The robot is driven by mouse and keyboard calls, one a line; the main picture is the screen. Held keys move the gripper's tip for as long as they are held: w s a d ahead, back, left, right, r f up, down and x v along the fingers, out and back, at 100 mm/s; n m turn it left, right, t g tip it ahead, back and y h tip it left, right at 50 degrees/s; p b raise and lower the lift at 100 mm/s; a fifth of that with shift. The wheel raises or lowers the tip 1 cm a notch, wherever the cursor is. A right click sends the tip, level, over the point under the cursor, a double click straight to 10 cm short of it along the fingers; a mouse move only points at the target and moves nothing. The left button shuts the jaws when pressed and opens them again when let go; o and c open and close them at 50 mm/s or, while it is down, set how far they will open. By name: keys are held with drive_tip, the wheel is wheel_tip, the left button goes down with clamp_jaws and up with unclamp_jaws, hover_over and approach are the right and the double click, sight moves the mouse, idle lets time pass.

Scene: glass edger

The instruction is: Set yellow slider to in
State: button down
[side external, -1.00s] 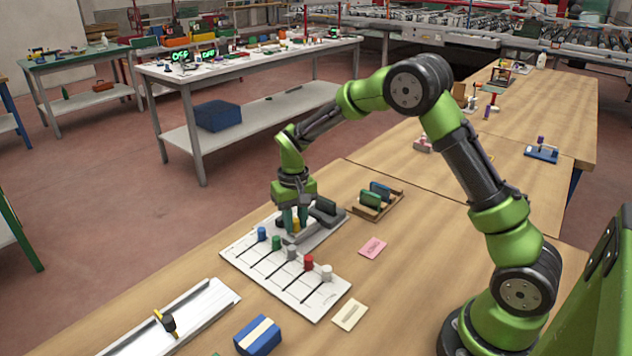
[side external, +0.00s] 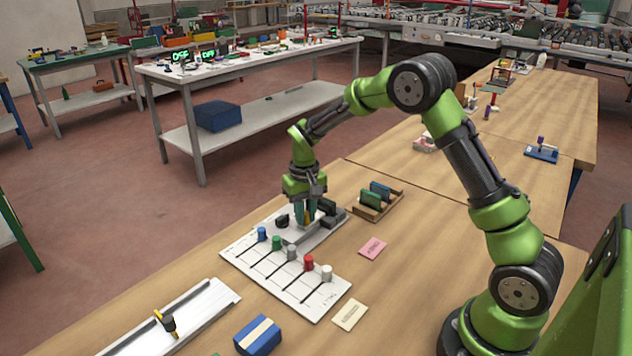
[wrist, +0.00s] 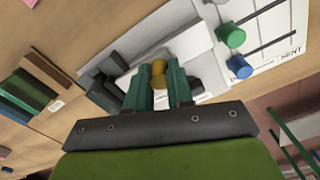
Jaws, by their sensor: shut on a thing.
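The yellow slider knob (wrist: 159,72) is between my two green fingertips in the wrist view. My gripper (side external: 305,218) is shut on it, pointing down, and the fingers hide most of the knob in the side view. The knob belongs to a grey-white fixture (side external: 325,232) with black blocks (side external: 328,207) at its far end. In the wrist view, my gripper (wrist: 165,84) covers part of this fixture, so the slider's track is largely hidden.
Beside the fixture is a white panel (side external: 262,268) with blue, green, grey, red and white knobs on slots. A wooden rack (side external: 388,208) stands to the right. A pink card (side external: 372,249) and a blue block (side external: 258,336) lie nearby. A white rail (side external: 195,310) is in front.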

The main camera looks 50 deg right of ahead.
sight(306, 211)
drive_tip(key=c, duration=1.1)
unclamp_jaws()
drive_tip(key=shift+d+r, duration=0.1)
drive_tip(key=shift+d, duration=0.25)
drive_tip(key=shift+o, duration=0.5)
drive_tip(key=shift+a, duration=0.1)
wheel_tip(306, 211, up, 17)
drive_tip(key=s+a+r+t+y, duration=0.1)
drive_tip(key=s+a+t, duration=0.2)
drive_tip(key=s, duration=0.8)
drive_tip(key=s+a+r+t+y, duration=0.1)
drive_tip(key=s+a+t, duration=0.3)
drive_tip(key=s, duration=0.8)
drive_tip(key=shift+s+a+r, duration=0.2)
drive_tip(key=shift+a+r, duration=0.3)
drive_tip(key=shift+a, duration=0.75)
